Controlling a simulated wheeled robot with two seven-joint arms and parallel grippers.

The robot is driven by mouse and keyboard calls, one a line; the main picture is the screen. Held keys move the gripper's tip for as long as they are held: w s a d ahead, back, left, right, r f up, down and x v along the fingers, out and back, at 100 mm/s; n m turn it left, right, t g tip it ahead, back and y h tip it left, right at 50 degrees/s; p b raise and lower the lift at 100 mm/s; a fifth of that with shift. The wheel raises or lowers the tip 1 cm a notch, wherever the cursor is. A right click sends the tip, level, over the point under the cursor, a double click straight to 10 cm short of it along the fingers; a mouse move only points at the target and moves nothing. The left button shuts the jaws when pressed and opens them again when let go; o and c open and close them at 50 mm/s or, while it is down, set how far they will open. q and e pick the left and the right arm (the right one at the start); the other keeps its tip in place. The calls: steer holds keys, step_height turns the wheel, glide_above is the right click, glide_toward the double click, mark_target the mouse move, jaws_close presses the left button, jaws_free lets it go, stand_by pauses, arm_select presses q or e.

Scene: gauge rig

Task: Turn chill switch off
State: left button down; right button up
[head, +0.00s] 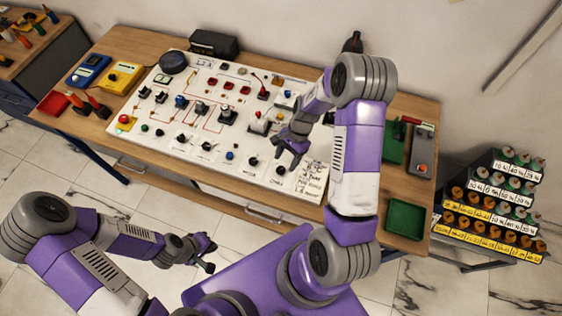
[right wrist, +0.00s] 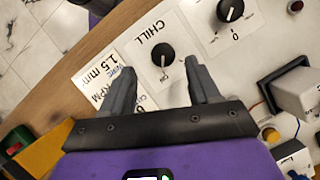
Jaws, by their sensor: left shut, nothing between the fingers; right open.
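The chill switch is a black round knob (right wrist: 163,55) with a white pointer mark, on a white plate lettered CHILL. The pointer aims toward the bottom of the right wrist view; the small markings beside it are too blurred to read. In the head view the knob (head: 279,170) sits near the panel's front right edge. My right gripper (head: 287,160) is open above it. In the right wrist view its fingers (right wrist: 161,74) are spread either side of the knob's line, with the knob just beyond the tips; contact cannot be told. My left gripper (head: 208,255) is shut and empty, away from the panel.
The white panel (head: 150,130) carries several other knobs, switches and buttons. A second black knob (right wrist: 231,9) stands near the chill switch. A green tray (head: 406,218) lies at the bench's right.

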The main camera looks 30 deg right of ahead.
mark_target(281, 169)
steer(key=x, duration=0.3)
steer(key=shift+w+a+f, duration=0.15)
steer(key=shift+w+f, duration=0.05)
steer(key=shift+f, duration=0.2)
steer(key=shift+s+a+f, duration=0.15)
steer(key=shift+f, duration=0.05)
steer(key=c, duration=1)
steer(key=shift+c, duration=0.2)
